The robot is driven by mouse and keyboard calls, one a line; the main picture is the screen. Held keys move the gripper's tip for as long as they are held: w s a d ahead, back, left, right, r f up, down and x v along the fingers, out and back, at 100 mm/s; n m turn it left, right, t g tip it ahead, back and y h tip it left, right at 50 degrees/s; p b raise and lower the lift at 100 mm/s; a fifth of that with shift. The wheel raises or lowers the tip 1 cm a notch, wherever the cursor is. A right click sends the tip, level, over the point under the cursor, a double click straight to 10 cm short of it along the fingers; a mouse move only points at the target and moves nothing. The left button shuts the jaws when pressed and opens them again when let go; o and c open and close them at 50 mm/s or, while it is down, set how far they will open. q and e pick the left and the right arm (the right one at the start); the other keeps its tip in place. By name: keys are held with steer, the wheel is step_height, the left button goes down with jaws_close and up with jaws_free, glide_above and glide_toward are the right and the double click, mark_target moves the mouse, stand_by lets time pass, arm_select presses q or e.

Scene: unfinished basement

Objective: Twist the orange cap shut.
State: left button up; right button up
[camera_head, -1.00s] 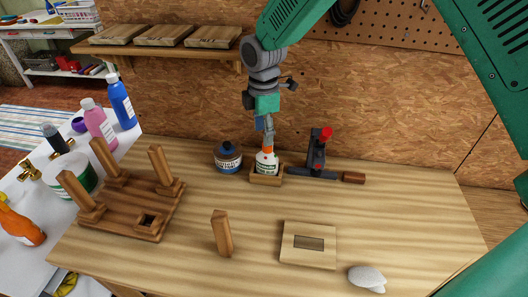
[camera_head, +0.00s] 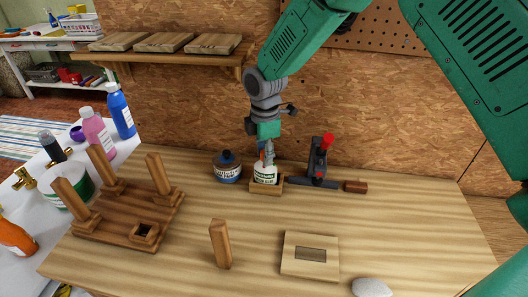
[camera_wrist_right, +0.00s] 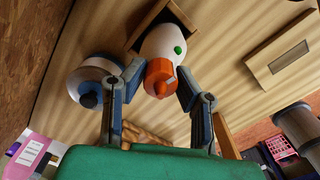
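A white glue bottle (camera_head: 265,173) with a green print stands upright in a small wooden holder (camera_head: 266,189) near the back of the workbench. Its orange cap (camera_wrist_right: 160,76) is on top, with a narrow nozzle. My right gripper (camera_head: 267,152) points down over the bottle from above. In the wrist view its two fingers (camera_wrist_right: 160,82) are on either side of the cap, with small gaps showing, so it looks open. In the head view the gripper partly hides the cap. My left gripper is not in view.
A black and red clamp-like tool (camera_head: 318,165) stands close right.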

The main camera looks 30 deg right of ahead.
steer(key=shift+d+f, duration=0.15)
steer(key=shift+d, duration=0.5)
steer(key=m+p, duration=0.1)
steer(key=m, duration=0.2)
steer(key=shift+a+m+p, duration=0.3)
steer(key=shift+a+p, duration=0.1)
steer(key=shift+m, duration=0.7)
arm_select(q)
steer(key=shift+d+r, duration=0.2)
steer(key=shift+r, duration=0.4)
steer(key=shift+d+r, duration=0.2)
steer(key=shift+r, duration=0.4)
arm_select(e)
steer(key=shift+d, duration=0.15)
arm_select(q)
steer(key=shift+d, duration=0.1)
arm_select(e)
steer(key=shift+d, duration=0.1)
arm_select(q)
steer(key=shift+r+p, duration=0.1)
steer(key=shift+p, duration=0.2)
arm_select(e)
steer(key=shift+m, duration=0.3)
steer(key=shift+m+p, duration=0.5)
steer(key=shift+m, duration=0.5)
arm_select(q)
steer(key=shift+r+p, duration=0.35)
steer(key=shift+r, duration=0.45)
arm_select(e)
steer(key=shift+m, duration=1.4)
